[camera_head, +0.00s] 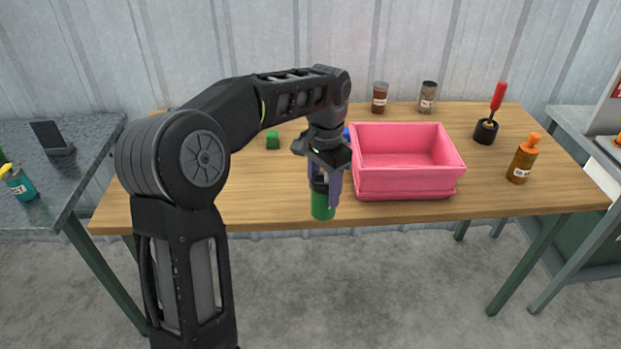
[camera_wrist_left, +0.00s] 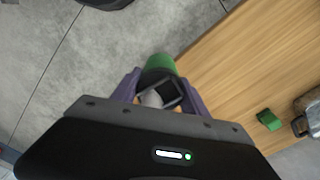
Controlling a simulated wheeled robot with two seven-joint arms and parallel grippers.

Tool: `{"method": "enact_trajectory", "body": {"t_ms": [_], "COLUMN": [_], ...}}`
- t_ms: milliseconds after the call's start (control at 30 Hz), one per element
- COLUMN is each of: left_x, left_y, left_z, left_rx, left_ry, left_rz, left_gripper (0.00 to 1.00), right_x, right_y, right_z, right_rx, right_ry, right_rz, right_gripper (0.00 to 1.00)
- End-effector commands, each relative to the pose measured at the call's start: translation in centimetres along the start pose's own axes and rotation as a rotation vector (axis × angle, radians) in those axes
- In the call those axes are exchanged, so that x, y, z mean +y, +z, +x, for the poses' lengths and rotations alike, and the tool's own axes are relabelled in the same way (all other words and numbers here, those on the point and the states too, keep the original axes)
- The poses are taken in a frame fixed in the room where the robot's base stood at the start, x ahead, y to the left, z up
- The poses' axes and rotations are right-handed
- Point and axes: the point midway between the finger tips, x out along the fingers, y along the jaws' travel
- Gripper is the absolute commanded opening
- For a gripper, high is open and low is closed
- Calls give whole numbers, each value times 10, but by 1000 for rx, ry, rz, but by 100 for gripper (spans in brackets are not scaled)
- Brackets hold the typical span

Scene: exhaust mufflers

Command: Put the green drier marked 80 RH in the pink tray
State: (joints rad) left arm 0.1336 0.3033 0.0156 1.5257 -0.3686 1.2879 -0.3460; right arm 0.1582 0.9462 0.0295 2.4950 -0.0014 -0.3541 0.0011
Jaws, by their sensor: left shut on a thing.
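My left gripper (camera_head: 325,189) is shut on a green drier (camera_head: 322,207) with a dark upper part. It holds the drier upright in front of the table's front edge, left of the pink tray (camera_head: 410,182). The left wrist view shows the same green drier (camera_wrist_left: 160,63) between the purple fingers of the gripper (camera_wrist_left: 155,90). Its marking cannot be read. The pink tray stands on the wooden table and its visible inside looks empty. My right gripper is in neither view.
On the wooden table (camera_head: 255,195) are a small green block (camera_head: 273,139), two jars (camera_head: 380,97) (camera_head: 428,97) at the back, a black pot with a red handle (camera_head: 487,130) and an orange-brown bottle (camera_head: 523,158) at right. The table's left part is mostly clear.

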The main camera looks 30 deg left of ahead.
Motion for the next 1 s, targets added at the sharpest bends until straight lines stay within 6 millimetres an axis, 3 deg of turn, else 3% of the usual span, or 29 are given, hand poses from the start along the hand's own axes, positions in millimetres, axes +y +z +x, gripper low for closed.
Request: {"method": "enact_trajectory", "body": {"t_ms": [167,300,467,800,1000], "left_x": [34,79,115,122,122], "left_y": [-23,-42,-51,-53,-53], "left_z": [29,57,75,79,79], "left_rx": [-4,-4,-1,1,1], "left_ry": [2,2,1,1,1], "left_rz": [-182,-299,-324,-328,-327], "left_gripper": [0,0,0,0,0], "right_x": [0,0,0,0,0], "right_y": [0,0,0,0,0], "right_z": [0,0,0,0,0], "right_rx": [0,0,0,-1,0], "right_ry": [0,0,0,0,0], "right_rz": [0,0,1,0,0], "right_gripper": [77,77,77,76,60]}}
